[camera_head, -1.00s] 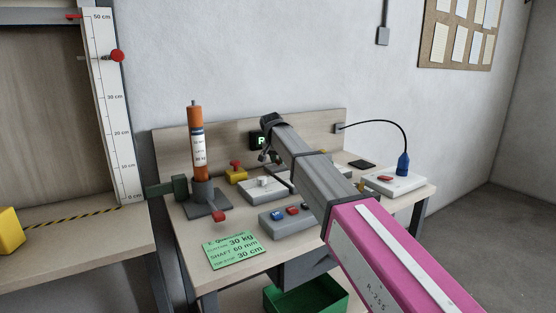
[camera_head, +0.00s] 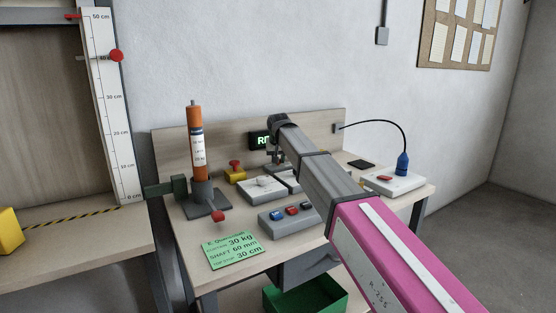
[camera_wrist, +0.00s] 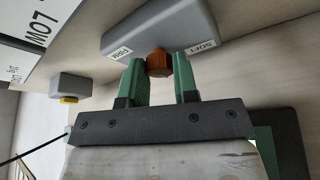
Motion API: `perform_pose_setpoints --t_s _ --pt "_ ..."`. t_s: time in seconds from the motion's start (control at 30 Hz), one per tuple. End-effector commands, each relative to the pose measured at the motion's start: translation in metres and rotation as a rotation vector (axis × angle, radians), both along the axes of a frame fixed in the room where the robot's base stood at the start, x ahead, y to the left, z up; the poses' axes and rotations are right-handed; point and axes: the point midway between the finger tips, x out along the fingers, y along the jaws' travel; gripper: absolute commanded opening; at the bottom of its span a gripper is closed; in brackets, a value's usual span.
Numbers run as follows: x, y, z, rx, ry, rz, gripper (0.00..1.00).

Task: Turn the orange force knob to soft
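The orange force knob (camera_wrist: 158,64) sits on the edge of a grey housing (camera_wrist: 160,28) in the wrist view. The housing carries a FIRM label left of the knob and a SOFT label right of it. My gripper (camera_wrist: 163,72) is open, its two green fingers on either side of the knob. The left finger is close to the knob, and a gap shows at the right finger. I cannot tell contact or where the knob points. In the head view my arm hides the knob.
In the head view an orange cylinder (camera_head: 198,145) stands in a grey holder at the bench's left. A grey button box (camera_head: 290,219), a green card (camera_head: 233,250) and a lit display (camera_head: 259,140) are nearby. A grey block (camera_wrist: 70,86) with a yellow part shows in the wrist view.

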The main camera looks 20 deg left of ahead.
Motion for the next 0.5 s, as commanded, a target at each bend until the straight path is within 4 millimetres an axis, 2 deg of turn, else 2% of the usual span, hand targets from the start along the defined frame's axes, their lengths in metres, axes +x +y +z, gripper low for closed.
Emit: perform_pose_setpoints --t_s 0.03,0.07,0.37,0.5 --pt "-0.0001 0.0000 0.0000 0.000 0.000 0.001 0.43" --pt "-0.0001 0.0000 0.0000 0.000 0.000 0.000 0.53" --pt "-0.0004 0.0000 0.0008 0.000 0.000 -0.001 0.53" --pt "-0.0039 -0.0015 0.0098 0.001 -0.001 -0.001 0.53"
